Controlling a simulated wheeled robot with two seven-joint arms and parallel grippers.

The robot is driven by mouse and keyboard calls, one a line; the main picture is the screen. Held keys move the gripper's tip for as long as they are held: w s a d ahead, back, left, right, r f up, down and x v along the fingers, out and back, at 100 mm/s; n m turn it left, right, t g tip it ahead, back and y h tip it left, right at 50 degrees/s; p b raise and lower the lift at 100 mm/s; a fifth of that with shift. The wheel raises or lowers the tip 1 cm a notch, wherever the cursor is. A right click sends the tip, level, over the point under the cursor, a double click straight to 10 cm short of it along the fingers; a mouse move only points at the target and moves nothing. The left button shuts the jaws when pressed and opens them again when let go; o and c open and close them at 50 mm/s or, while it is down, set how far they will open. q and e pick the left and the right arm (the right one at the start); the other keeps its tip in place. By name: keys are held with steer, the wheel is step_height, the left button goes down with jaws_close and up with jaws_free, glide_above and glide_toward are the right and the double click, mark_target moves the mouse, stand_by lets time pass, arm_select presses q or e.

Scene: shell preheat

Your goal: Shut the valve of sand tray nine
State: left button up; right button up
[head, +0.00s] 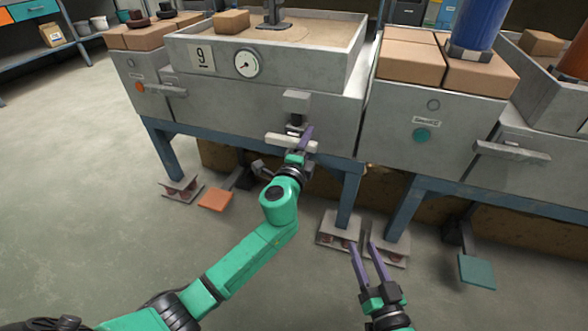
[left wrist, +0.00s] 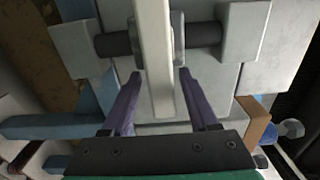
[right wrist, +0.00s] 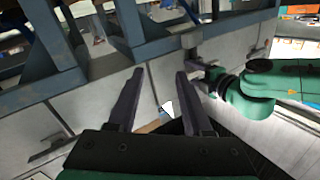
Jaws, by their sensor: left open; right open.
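Sand tray nine (head: 290,80) is a grey box marked with a "9" plate (head: 201,57) and a round gauge (head: 247,64). Its valve handle (head: 280,139), a pale bar, sits crosswise on the tray's front, below a grey block. In the left wrist view the pale bar (left wrist: 154,60) runs lengthwise between the two fingers, with a dark shaft behind it. My left gripper (head: 306,138) is at the handle, its fingers open on either side of the bar; contact cannot be told. My right gripper (head: 368,250) is open and empty, low in front of the stands.
A neighbouring grey box (head: 440,125) with a teal button stands to the right. An orange pedal (head: 215,199) and a teal pedal (head: 477,271) hang near the floor. Blue legs (head: 350,195) stand under the trays. The floor at left is clear.

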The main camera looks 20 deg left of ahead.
arm_select(q)
steer(key=s+p, duration=0.1)
steer(key=s, duration=1.2)
steer(key=shift+a, duration=0.4)
arm_select(e)
steer(key=s+f+g, duration=0.4)
steer(key=s+f, duration=0.4)
steer(key=f, duration=0.2)
steer(key=shift+s+a+h, duration=0.3)
steer(key=shift+w, duration=0.1)
